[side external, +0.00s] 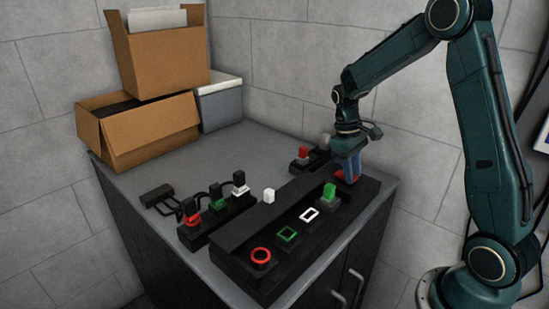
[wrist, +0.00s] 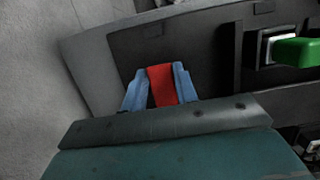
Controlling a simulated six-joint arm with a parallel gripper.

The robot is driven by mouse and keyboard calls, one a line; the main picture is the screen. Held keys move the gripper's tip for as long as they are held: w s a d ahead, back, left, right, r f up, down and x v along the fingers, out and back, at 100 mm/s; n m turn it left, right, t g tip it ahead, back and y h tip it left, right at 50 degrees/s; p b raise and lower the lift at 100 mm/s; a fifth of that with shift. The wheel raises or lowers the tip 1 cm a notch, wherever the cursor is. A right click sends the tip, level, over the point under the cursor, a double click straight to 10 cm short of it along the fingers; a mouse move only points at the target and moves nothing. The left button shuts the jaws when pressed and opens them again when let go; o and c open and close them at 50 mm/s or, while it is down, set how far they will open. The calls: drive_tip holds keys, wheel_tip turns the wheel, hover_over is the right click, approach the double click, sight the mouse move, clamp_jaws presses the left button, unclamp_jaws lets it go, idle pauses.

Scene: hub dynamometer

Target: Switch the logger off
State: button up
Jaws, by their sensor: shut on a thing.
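My gripper (side external: 349,172) points down at the far right end of the long black panel (side external: 228,250). Its blue fingers are shut on a red piece (side external: 346,177), which looks like a switch lever or knob. In the wrist view the red piece (wrist: 161,85) sits between the two fingertips (wrist: 160,82). Its lower part and any base are hidden. A green block (side external: 329,191) on a grey base stands nearer on the panel; it shows at the right of the wrist view (wrist: 298,50). No label shows which unit is the logger.
The panel also has a red ring (side external: 261,256), a green square frame (side external: 287,234) and a white one (side external: 310,215). Behind are a cabled box (side external: 217,223) and a small red-topped unit (side external: 302,154). Cardboard boxes (side external: 160,60) fill the back left.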

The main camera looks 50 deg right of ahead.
sight(340, 172)
drive_tip(key=shift+w+r+g, duration=0.1)
drive_tip(key=shift+w+g, duration=0.15)
drive_tip(key=shift+g, duration=0.65)
drive_tip(key=o, duration=1)
drive_tip(key=shift+r, duration=0.1)
drive_tip(key=shift+v, duration=3.65)
